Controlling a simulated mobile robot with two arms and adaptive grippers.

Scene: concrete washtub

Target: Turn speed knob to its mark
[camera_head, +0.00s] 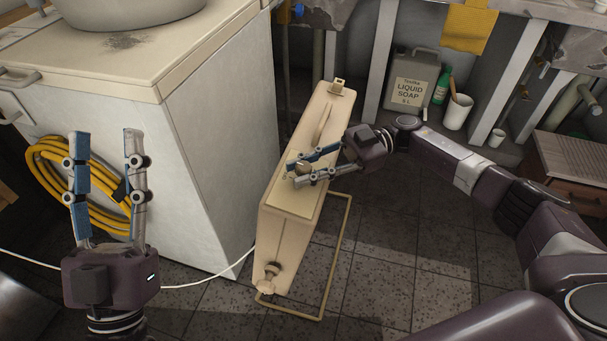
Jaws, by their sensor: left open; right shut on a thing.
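A tall, narrow cream machine (283,232) stands in the middle of the head view. A small round knob (301,168) sits on its top panel, partly hidden by my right gripper. My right gripper (294,173) reaches in from the right and its two fingers are closed around the knob. The knob's mark and pointer are too small or hidden to make out. My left gripper (106,142) is open and empty, fingers pointing up, in front of the white cabinet at the left.
A white cabinet (205,150) with a basin stands left, with a coiled yellow hose (50,168) on its side. A white cord (205,284) crosses the floor. A soap canister (411,88) and white bucket (457,112) stand at the back right.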

